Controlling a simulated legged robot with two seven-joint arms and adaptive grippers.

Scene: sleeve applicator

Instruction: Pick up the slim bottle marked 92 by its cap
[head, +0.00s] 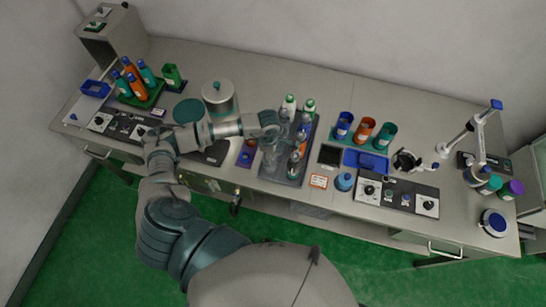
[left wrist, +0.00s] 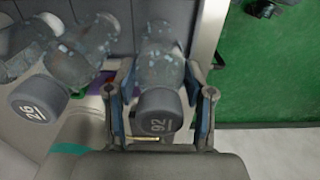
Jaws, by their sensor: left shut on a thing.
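The slim bottle marked 92 (left wrist: 160,112) has a dark grey cap with the number on it and a clear, glassy body. It shows in the left wrist view between the two fingers of my left gripper (left wrist: 159,95), which is shut on its cap. In the head view my left gripper (head: 273,136) is over the left side of a dark tray (head: 281,180), and it partly hides the bottles there. A neighbouring clear bottle with a grey cap marked 26 (left wrist: 42,100) is just left of the gripper in the left wrist view. My right gripper is not in view.
Other bottles with white-green caps (head: 289,101) stand at the tray's back. A steel canister (head: 219,98) stands left of it. Right are coloured cups (head: 364,130), a blue tray (head: 374,165) and a knob panel (head: 397,196). A green rack of bottles (head: 140,95) stands far left.

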